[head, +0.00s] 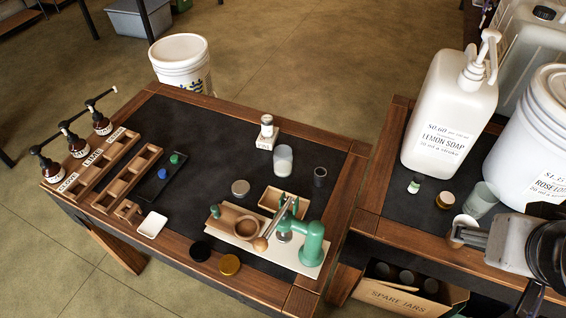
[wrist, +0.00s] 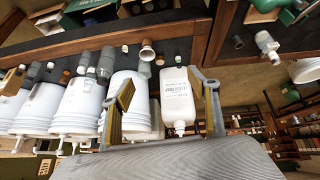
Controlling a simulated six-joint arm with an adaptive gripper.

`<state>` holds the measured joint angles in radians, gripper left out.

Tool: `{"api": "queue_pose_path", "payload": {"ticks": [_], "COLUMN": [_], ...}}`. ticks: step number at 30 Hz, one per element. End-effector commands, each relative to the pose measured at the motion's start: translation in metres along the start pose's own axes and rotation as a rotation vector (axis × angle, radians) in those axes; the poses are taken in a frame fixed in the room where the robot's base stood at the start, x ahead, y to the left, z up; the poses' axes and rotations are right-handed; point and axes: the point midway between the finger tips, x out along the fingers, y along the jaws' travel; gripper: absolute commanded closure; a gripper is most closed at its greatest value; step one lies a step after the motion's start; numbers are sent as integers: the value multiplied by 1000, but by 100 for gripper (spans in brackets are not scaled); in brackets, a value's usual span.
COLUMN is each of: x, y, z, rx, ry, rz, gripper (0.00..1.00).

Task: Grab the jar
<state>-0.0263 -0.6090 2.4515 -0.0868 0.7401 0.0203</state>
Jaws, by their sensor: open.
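Which jar is meant cannot be told from the frames. A clear glass jar (head: 480,200) stands upright on the right table, in front of the white bucket. A frosted jar (head: 283,161) stands on the left table beside a small white dispenser. Several dark-topped spare jars (head: 406,278) sit in a labelled box under the right table.
A lemon soap pump jug (head: 445,125) and a rose lotion bucket (head: 540,135) stand on the right table. A small bottle (head: 414,184) and an amber jar (head: 445,200) stand before them. A green press (head: 310,240) occupies the left table's front right.

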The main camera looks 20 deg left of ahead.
Motion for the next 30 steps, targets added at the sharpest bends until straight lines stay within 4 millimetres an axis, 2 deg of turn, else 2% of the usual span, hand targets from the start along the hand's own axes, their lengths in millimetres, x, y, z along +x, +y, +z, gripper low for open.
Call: {"api": "queue_pose_path", "payload": {"ticks": [8,17,23,30], "x": [33,73,102,139], "y": [0,-13,-32,-61], "z": [-58,-116,-150,-184], "rx": [-88,-194,-269,-359], "ry": [74,162,221,290], "rz": [28,28,8,-36], "gripper": [40,40,40,40]}}
